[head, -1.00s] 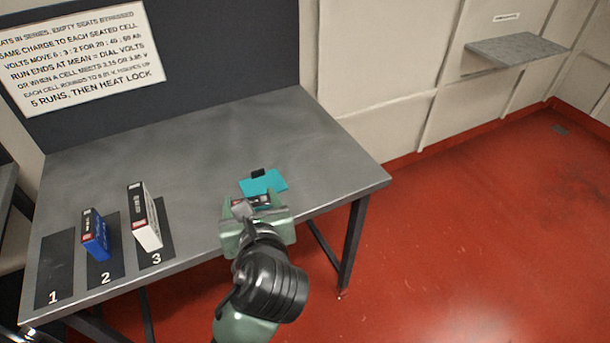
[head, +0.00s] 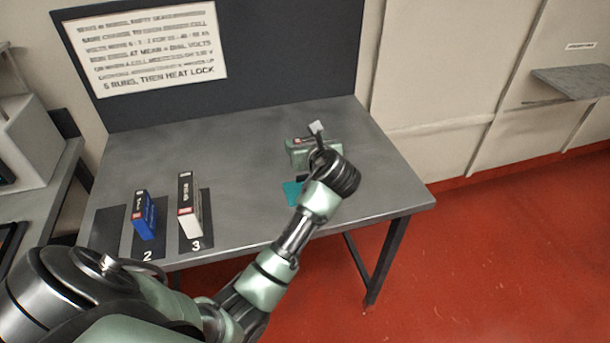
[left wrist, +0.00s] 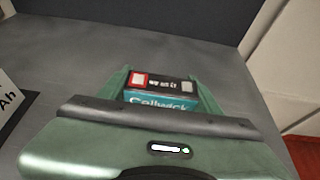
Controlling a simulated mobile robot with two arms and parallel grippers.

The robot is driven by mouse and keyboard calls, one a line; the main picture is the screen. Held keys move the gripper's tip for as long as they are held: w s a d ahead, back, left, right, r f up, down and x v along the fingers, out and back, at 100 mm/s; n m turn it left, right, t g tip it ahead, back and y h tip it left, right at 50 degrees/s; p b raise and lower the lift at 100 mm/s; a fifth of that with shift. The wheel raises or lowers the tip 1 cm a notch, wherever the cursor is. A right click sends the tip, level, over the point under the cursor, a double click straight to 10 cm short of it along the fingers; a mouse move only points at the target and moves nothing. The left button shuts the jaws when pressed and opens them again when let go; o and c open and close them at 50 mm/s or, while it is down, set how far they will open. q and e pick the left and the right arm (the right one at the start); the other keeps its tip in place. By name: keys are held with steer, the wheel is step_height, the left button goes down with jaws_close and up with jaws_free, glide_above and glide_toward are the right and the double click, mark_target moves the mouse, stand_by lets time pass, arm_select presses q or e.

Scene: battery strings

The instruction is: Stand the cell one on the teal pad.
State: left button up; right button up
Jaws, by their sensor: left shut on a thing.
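My left gripper (head: 313,152) is over the table beyond the teal pad (head: 292,192), which the arm partly covers. In the left wrist view the same gripper (left wrist: 165,88) is shut on a cell (left wrist: 160,101) with a black top, a red-framed label and a teal face with white lettering. Seat 1 is bare, which fits this being cell one. In the head view the cell is mostly hidden by the gripper, so I cannot tell whether it touches the table. My right gripper is not in view.
A blue cell (head: 144,216) stands on seat 2 and a white cell (head: 190,207) on seat 3, at the table's (head: 240,152) front left. A sign (head: 145,50) hangs on the dark back panel. The table's middle is clear.

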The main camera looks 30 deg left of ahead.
mark_target(305, 176)
arm_select(q)
step_height(305, 176, down, 11)
steer(key=shift+r, duration=0.15)
steer(key=shift+f, duration=0.25)
steer(key=shift+f, duration=0.1)
steer(key=o, duration=1.7)
steer(key=b+v, duration=0.1)
steer(key=v, duration=1.1)
steer(key=shift+w, duration=0.1)
